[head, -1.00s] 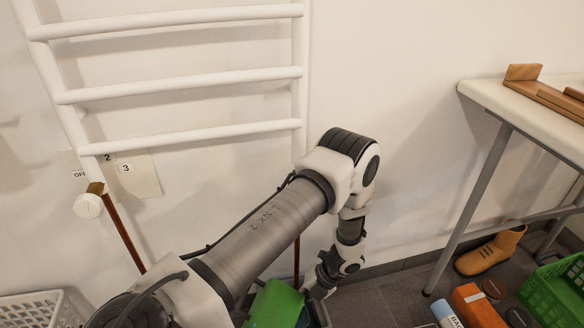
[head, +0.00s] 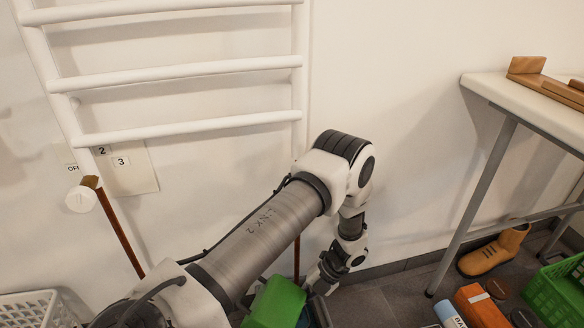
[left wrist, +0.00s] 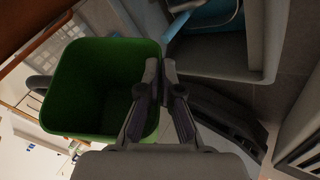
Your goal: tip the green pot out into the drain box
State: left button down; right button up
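The green pot (head: 276,304) is at the bottom of the head view, partly hidden by my left arm and cut off by the frame. In the left wrist view the green pot (left wrist: 95,85) opens toward the camera, its inside dark; I see no contents. My left gripper (left wrist: 161,68) is closed over the pot's right wall, one finger on each side of the rim. It also shows in the head view (head: 322,279), beside the pot. A grey open box (left wrist: 218,52), perhaps the drain box, lies right of the pot in the wrist view. My right gripper is not in view.
A white rail rack (head: 175,75) stands against the wall. A white basket (head: 32,308) is at lower left. A table (head: 530,103) stands at right, with a brown shoe (head: 493,252), an orange box (head: 482,307) and a green crate (head: 556,292) below.

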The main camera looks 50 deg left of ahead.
pick_arm(q)
jog(key=shift+w+a+f+m+g+h+b, duration=0.15)
jog(key=shift+w+m+g+h+b, duration=0.15)
jog(key=shift+g+b, duration=0.8)
jog(key=shift+w+a+m+g+h+b, duration=0.2)
jog(key=shift+w+g+h+b, duration=0.2)
jog(key=shift+b, duration=1.3)
dwell(0.4)
